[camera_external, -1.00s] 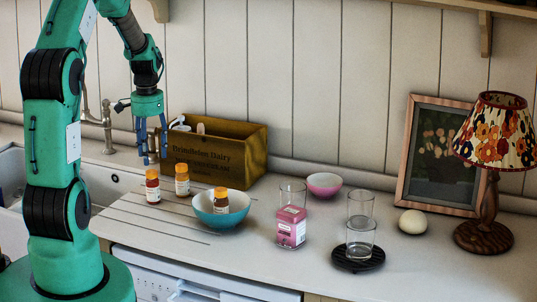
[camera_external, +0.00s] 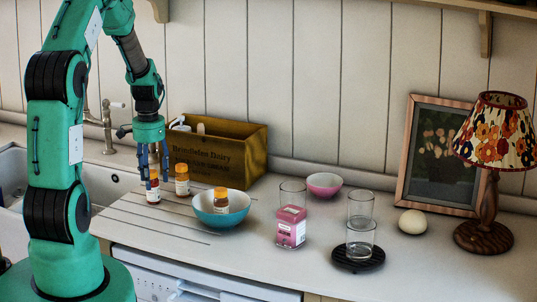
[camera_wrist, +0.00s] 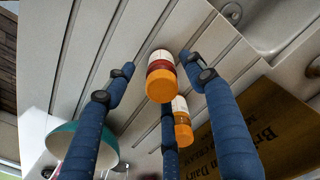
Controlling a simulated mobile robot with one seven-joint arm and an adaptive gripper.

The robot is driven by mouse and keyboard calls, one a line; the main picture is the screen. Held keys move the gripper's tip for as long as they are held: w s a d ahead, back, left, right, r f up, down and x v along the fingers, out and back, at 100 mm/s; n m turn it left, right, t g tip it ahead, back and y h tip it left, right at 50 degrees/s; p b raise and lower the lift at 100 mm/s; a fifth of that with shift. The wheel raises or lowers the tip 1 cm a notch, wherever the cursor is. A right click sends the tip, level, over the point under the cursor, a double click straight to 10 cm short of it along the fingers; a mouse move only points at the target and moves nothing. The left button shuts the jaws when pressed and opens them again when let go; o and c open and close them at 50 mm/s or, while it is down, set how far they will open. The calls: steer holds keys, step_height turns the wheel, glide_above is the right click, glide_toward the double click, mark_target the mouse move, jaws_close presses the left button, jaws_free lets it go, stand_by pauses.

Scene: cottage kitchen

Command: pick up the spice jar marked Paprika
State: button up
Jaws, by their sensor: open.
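Three small spice jars with orange caps and white labels show in the external view. One jar (camera_external: 153,191) stands on the grooved drainboard below my gripper (camera_external: 154,178). A second jar (camera_external: 182,180) stands just right of it, and a third (camera_external: 221,200) is in the blue bowl (camera_external: 233,209). Another jar (camera_wrist: 182,125) is behind one finger, partly covered. I cannot read any label, so I cannot tell which is Paprika.
A wooden crate (camera_external: 236,143) stands behind the jars.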

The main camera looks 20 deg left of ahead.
mark_target(156, 190)
steer(key=shift+f, duration=0.2)
steer(key=shift+w+f+b, duration=0.1)
steer(key=shift+f+b, duration=0.2)
steer(key=shift+f, duration=2.35)
steer(key=c, duration=1.3)
steer(key=shift+c, duration=0.2)
steer(key=shift+r, duration=0.2)
